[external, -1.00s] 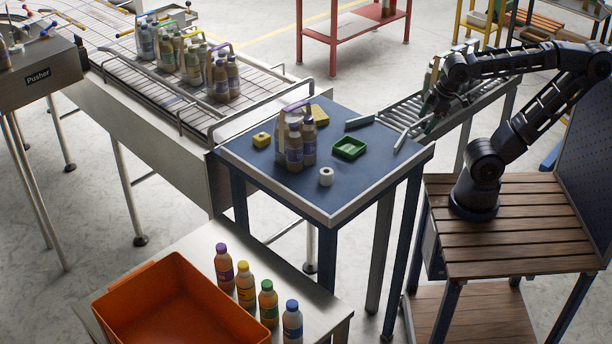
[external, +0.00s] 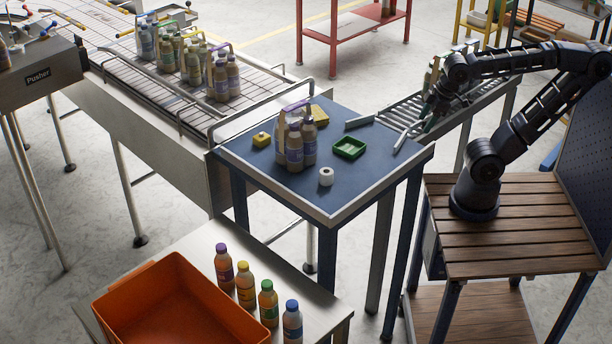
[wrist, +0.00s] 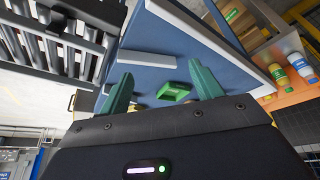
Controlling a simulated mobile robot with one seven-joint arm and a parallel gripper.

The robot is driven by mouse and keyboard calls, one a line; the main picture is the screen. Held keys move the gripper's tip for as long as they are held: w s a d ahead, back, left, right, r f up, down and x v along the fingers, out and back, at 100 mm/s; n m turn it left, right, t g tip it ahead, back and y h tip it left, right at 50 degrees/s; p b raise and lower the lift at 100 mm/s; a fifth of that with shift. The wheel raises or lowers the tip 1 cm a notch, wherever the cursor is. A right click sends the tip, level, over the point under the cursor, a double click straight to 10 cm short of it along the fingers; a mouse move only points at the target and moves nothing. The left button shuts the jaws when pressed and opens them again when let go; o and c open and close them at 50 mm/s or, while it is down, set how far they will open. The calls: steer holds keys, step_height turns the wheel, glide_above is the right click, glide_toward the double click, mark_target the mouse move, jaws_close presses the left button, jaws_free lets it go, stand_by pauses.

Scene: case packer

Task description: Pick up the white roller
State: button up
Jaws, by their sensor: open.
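The white roller (external: 326,176) is a small white cylinder with a dark hole in its top. It stands near the front edge of the blue table (external: 335,205) in the external view. I cannot make it out in the wrist view. My gripper (external: 427,121) is by the table's back right corner, to the right of and behind the roller, well apart from it. The wrist view shows the two green fingers of my gripper (wrist: 162,84) spread apart with nothing held between them.
A green tray (external: 349,148) lies behind the roller, also in the wrist view (wrist: 173,92). Grouped bottles (external: 294,150) stand left of the roller. Grey rails (external: 405,137) edge the table toward a roller conveyor (external: 400,107). An orange crate (external: 170,262) is lower left.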

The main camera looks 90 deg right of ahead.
steer(key=w+a+r+n+g, duration=0.1)
steer(key=w+a+r+n, duration=0.25)
steer(key=w, duration=0.45)
steer(key=n+g, duration=0.4)
steer(key=n, duration=0.8)
glide_above(327, 173)
steer(key=a, duration=0.1)
steer(key=f, duration=0.7)
steer(key=shift+w+a+f, duration=0.15)
steer(key=shift+w+f, duration=0.05)
steer(key=shift+w, duration=0.15)
steer(key=f, duration=0.3)
steer(key=shift+s+d+f, duration=0.2)
steer(key=shift+s+f, duration=0.1)
steer(key=shift+f, duration=0.85)
